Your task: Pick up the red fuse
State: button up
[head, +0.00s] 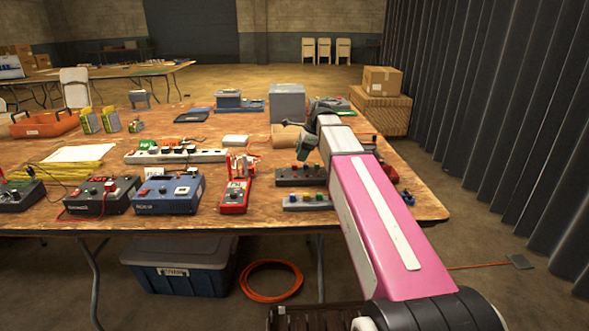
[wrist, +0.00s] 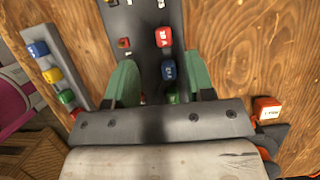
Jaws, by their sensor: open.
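In the wrist view a red fuse (wrist: 164,37) with pale lettering sits in a dark fuse block (wrist: 144,15). A blue fuse (wrist: 168,71) and a partly hidden green fuse (wrist: 172,98) sit in line with it, nearer my gripper. My gripper (wrist: 160,76) is open, its two green fingers either side of this row. The red fuse lies just beyond the fingertips, with nothing held. In the head view my gripper (head: 306,152) is over the dark block (head: 300,180) on the table; which fuse there is the red one is hard to tell.
A grey strip (wrist: 45,62) with several coloured fuses lies left of the block in the wrist view. A small red piece (wrist: 124,42) sits on the block's left side. An orange-red block (wrist: 266,108) lies to the right. A red device (head: 235,195) stands on the table (head: 120,222).

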aim_at(295, 165)
jog(key=shift+a+x, duration=0.15)
jog(key=shift+x, duration=1.1)
jog(key=shift+a+x, duration=0.1)
jog(key=shift+x, duration=1.2)
jog(key=shift+w+r, duration=0.1)
jog(key=shift+w, duration=0.1)
grip_shut()
